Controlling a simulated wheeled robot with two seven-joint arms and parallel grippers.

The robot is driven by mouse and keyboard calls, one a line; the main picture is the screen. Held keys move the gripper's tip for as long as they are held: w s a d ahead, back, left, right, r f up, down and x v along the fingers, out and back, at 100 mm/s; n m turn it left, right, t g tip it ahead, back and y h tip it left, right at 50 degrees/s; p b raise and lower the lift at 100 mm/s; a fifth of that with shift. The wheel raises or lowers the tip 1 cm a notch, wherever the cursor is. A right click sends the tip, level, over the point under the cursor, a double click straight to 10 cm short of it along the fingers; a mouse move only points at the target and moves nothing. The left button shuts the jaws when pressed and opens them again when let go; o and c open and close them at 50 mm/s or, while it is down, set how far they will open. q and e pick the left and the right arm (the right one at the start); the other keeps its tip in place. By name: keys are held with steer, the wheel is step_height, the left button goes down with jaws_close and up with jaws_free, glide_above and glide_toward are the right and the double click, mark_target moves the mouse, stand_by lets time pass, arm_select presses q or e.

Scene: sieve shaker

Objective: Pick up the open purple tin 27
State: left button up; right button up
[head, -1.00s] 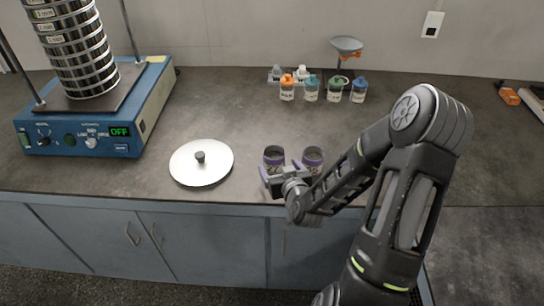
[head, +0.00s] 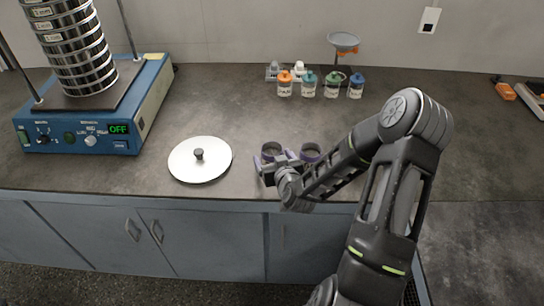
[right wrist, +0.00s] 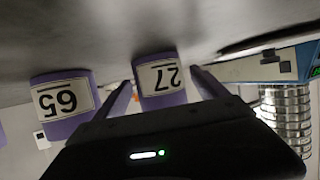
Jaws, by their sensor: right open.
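The open purple tin 27 (head: 271,148) stands upright on the bench, the left one of two tins in the head view. In the right wrist view, which is upside down, its label "27" (right wrist: 160,78) faces the camera. My right gripper (head: 274,160) is open, low at the near side of tin 27. In the right wrist view the gripper's fingers (right wrist: 163,88) reach to either side of the tin, and I see no grip on it. The lower part of the tin is hidden behind the gripper in the head view. My left gripper is not in view.
Purple tin 65 (right wrist: 62,103) stands close beside tin 27, near one finger. A blue sieve shaker (head: 75,140) stands at far left, and several small bottles (head: 309,88) stand at the back. The bench front edge is close.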

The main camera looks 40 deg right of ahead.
mark_target(270, 152)
steer(key=shift+x, duration=1.55)
steer(key=shift+c, duration=0.5)
steer(key=c, duration=1.5)
steer(key=shift+o, duration=0.2)
steer(key=shift+r, duration=0.1)
step_height(270, 152, up, 10)
